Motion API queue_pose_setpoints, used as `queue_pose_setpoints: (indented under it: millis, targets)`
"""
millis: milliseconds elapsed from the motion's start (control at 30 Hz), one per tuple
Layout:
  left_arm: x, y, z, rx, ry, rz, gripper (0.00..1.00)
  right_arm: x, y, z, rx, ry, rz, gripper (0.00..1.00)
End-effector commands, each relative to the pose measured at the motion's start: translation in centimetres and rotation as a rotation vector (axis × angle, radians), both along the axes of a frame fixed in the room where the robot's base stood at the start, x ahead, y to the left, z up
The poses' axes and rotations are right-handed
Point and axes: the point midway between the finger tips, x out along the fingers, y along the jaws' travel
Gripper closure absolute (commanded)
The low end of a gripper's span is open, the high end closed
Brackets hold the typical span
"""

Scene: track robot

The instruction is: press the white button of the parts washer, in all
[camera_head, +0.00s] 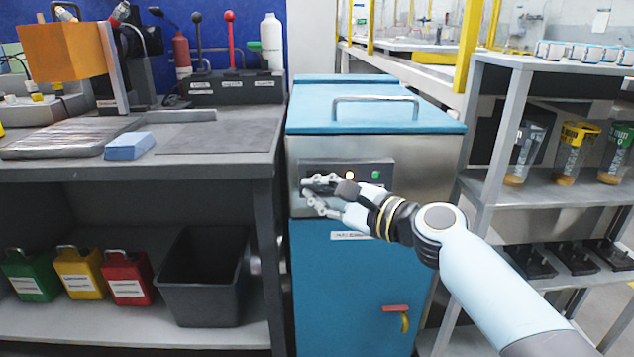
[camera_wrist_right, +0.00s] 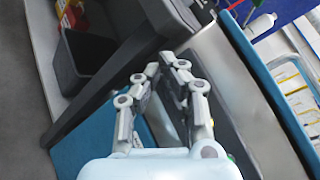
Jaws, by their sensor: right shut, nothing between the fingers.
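The parts washer is a steel and blue cabinet (camera_head: 375,270) with a blue lid (camera_head: 375,107) in the middle of the head view. Its dark control panel (camera_head: 385,165) is on the steel front. My left gripper is not in view.
A grey workbench (camera_head: 225,140) stands close on the left, with a black bin (camera_head: 205,290) and coloured boxes below. A metal shelf (camera_head: 560,190) with jars stands on the right. A lid handle (camera_head: 375,100) and a red door handle (camera_head: 396,308) stick out from the washer.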

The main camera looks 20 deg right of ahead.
Motion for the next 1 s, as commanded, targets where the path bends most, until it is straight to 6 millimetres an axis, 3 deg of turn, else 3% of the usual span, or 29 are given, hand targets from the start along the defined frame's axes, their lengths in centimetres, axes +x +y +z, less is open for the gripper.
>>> queue_pose_setpoints:
  millis: [367,800,1000]
  targets:
    - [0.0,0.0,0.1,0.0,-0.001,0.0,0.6,-0.4,0.1,0.0,0.0,0.0,0.0,1.0]
    - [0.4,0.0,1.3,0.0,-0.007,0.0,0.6,-4.3,1.2,0.1,0.001,0.0,0.0,1.0]
    - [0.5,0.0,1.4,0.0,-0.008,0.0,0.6,-5.0,1.4,0.1,0.001,-0.001,0.0,1.0]
